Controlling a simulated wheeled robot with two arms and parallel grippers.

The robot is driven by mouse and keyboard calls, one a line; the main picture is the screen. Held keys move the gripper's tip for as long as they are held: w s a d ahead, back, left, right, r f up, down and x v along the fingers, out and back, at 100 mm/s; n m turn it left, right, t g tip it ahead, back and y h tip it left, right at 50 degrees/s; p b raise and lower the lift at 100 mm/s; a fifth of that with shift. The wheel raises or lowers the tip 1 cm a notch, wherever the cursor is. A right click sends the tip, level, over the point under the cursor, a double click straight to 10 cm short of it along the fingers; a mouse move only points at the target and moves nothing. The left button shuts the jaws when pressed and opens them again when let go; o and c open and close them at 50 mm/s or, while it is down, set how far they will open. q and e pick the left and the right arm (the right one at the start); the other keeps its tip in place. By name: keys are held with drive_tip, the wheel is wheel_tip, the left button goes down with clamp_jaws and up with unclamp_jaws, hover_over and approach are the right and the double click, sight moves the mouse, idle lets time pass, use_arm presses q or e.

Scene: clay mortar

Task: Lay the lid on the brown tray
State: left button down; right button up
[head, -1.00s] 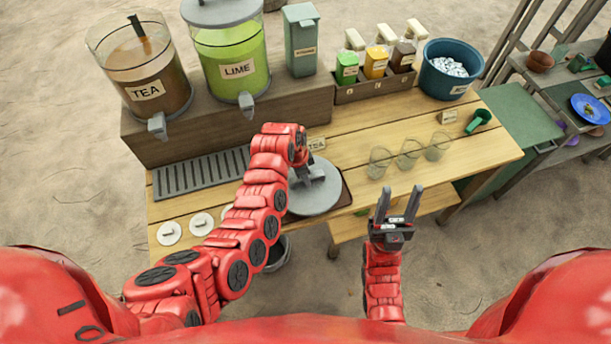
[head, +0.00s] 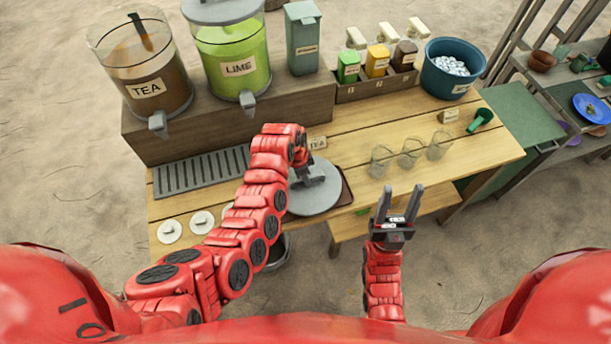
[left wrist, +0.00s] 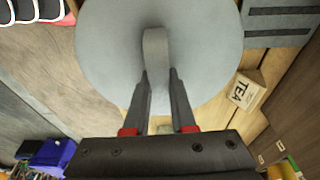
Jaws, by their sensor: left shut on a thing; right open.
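The lid (head: 318,203) is a grey round disc with an upright handle (left wrist: 155,48). My left gripper (head: 308,176) is shut on the handle, with one finger on each side of it in the left wrist view (left wrist: 160,76). The brown tray (head: 347,187) lies under the lid, mostly hidden, with its dark edge showing at the right. The lid looks level and low over the tray; I cannot tell whether it touches. My right gripper (head: 401,205) is open and empty in front of the table.
The tea dispenser (head: 140,65) is open at the top; the lime dispenser (head: 230,55) has a lid. A TEA sign (head: 318,143) stands just behind the tray. Several clear glasses (head: 411,152) stand to the right. Small white lids (head: 202,222) lie at the left front.

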use_arm(q)
drive_tip(key=shift+f, duration=0.2)
drive_tip(key=c, duration=0.7)
unclamp_jaws()
drive_tip(key=shift+o, duration=0.3)
drive_tip(key=o, duration=0.5)
drive_tip(key=shift+c, duration=0.2)
drive_tip(key=shift+r, duration=0.2)
drive_tip(key=shift+r+p, duration=2.2)
drive_tip(key=shift+r, duration=1.7)
